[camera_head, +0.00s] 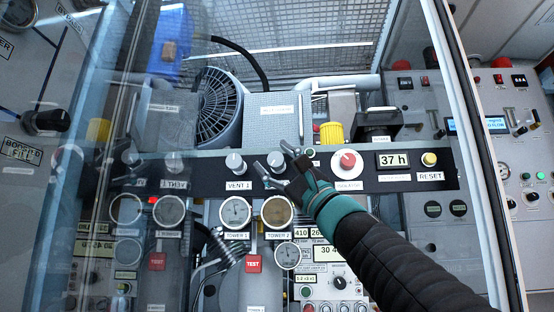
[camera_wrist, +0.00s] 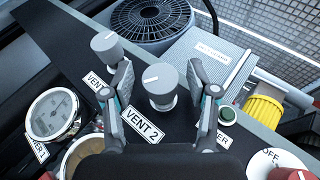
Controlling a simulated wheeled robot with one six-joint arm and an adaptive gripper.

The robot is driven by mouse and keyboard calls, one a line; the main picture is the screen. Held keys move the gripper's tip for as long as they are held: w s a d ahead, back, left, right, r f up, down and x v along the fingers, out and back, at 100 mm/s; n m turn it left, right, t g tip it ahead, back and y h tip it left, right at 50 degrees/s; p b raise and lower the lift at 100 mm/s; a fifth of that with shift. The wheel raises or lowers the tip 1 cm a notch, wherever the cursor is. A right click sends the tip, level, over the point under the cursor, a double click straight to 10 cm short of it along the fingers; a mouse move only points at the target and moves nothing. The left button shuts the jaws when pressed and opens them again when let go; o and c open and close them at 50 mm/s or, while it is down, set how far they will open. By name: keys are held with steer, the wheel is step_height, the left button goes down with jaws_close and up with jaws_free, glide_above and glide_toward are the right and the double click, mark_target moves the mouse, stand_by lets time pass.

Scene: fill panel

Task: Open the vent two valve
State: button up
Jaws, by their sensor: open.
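The vent two valve is a grey round knob (camera_wrist: 161,82) with a short white mark on top, above the label VENT 2 (camera_wrist: 142,127). In the wrist view it stands between the two fingers of my gripper (camera_wrist: 163,72), with a visible gap on each side. The fingers are open and not closed on the knob. In the head view, my gripper (camera_head: 273,157) reaches from the lower right over the dark panel strip, with the same knob (camera_head: 277,162) between its fingers. The gripper hides the VENT 2 label there.
The similar VENT 1 knob (camera_head: 235,162) stands just left; it also shows in the wrist view (camera_wrist: 104,43). Right are a green button (camera_wrist: 227,115) and a red-and-white knob (camera_head: 347,161). Gauges (camera_head: 235,212) sit below. A glass pane covers the left side.

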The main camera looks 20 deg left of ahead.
jaws_close()
steer(key=shift+d+r+n+g+h+p, duration=0.1)
steer(key=shift+r+n+g+h+p, duration=0.4)
steer(key=shift+p, duration=0.75)
steer(key=shift+f+n+g+h+p, duration=0.1)
steer(key=shift+n+g+h+p, duration=0.3)
steer(key=shift+n+g+p, duration=0.4)
steer(key=shift+f+h+p, duration=0.3)
steer(key=shift+h+p, duration=0.1)
steer(key=shift+p, duration=0.1)
jaws_free()
steer(key=shift+f, duration=0.15)
